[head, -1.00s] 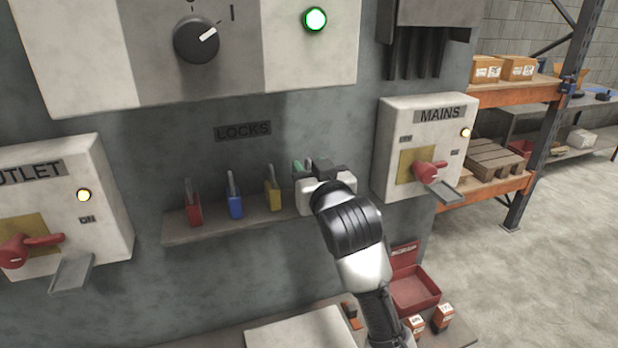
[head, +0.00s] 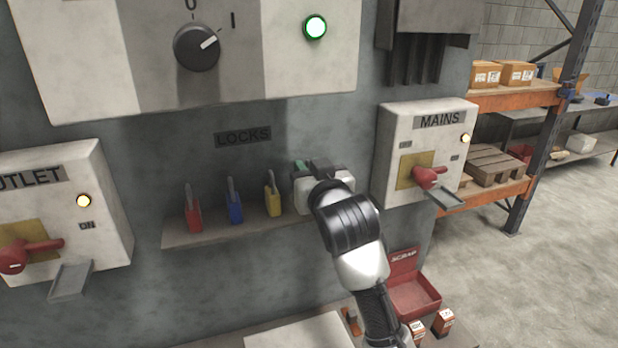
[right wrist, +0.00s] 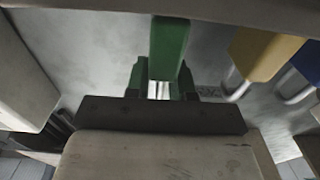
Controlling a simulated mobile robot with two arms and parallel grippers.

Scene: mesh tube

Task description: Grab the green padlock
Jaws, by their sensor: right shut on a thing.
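The green padlock (right wrist: 169,48) shows in the right wrist view, upside down in that picture, between the fingers of my right gripper. In the head view only a small green part (head: 300,167) shows, at the right end of the locks shelf; my gripper hides the rest. My right gripper (head: 316,166) is shut on the green padlock at the shelf. Whether the padlock touches the shelf I cannot tell. My left gripper is in neither view.
Yellow (head: 273,199), blue (head: 235,207) and red (head: 193,213) padlocks stand on the shelf (head: 222,234) left of my gripper. The MAINS box (head: 395,170) is close on the right, the OUTLET box (head: 100,180) at far left. A red scrap bin (head: 415,292) is below.

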